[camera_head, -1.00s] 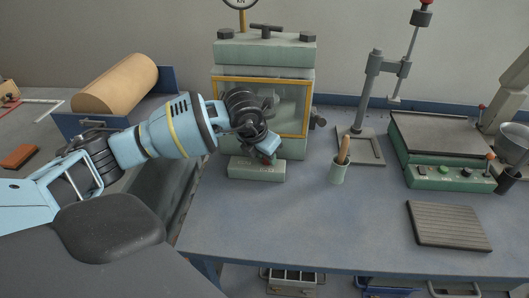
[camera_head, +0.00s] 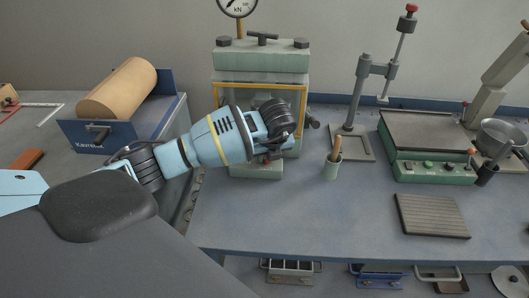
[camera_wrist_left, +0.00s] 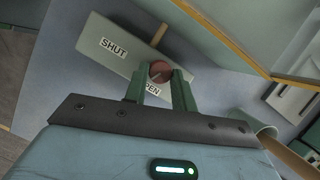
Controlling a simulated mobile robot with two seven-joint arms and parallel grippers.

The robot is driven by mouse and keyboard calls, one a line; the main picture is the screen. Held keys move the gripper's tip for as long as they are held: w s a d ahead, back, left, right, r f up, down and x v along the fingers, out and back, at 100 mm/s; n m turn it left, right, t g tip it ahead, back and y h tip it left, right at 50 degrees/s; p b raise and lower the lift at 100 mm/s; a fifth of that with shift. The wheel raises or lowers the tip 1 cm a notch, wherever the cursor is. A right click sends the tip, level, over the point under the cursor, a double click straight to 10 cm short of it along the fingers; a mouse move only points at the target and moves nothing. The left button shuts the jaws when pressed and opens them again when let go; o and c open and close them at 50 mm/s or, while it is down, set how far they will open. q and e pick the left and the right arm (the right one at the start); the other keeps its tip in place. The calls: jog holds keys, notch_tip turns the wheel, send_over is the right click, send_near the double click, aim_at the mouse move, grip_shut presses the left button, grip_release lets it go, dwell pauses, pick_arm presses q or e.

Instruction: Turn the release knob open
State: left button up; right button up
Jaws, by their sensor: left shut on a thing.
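The release knob (camera_wrist_left: 159,72) is a round red-brown piece with a pale line on its face. My left gripper (camera_wrist_left: 159,87) is shut on the knob, one green finger at each side. In the head view the block (camera_head: 262,173) stands at the front of the green press (camera_head: 262,62), and my left wrist hides most of the knob and fingertips. My right gripper is not in view.
A cup with a wooden-handled tool (camera_head: 331,170) stands close to the right of the block. A stand (camera_head: 350,142), a green hotplate-like unit (camera_head: 430,165) and a ribbed plate (camera_head: 432,216) are farther right.

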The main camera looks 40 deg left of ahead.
pick_arm(q)
jog(key=n, duration=0.1)
jog(key=n+g+p, duration=0.1)
jog(key=n, duration=0.1)
jog(key=shift+w+d+r+y, duration=0.1)
jog(key=shift+w+r+y, duration=0.1)
jog(key=shift+y, duration=0.1)
jog(key=shift+f+n+g, duration=0.1)
jog(key=shift+n+g, duration=0.2)
jog(key=shift+n, duration=0.6)
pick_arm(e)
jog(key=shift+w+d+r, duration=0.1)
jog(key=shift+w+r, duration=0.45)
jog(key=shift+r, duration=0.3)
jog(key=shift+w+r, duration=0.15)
pick_arm(q)
jog(key=o, duration=1)
jog(key=shift+f, duration=0.1)
jog(key=v, duration=0.7)
jog(key=shift+r+p, duration=0.4)
jog(key=shift+p, duration=0.05)
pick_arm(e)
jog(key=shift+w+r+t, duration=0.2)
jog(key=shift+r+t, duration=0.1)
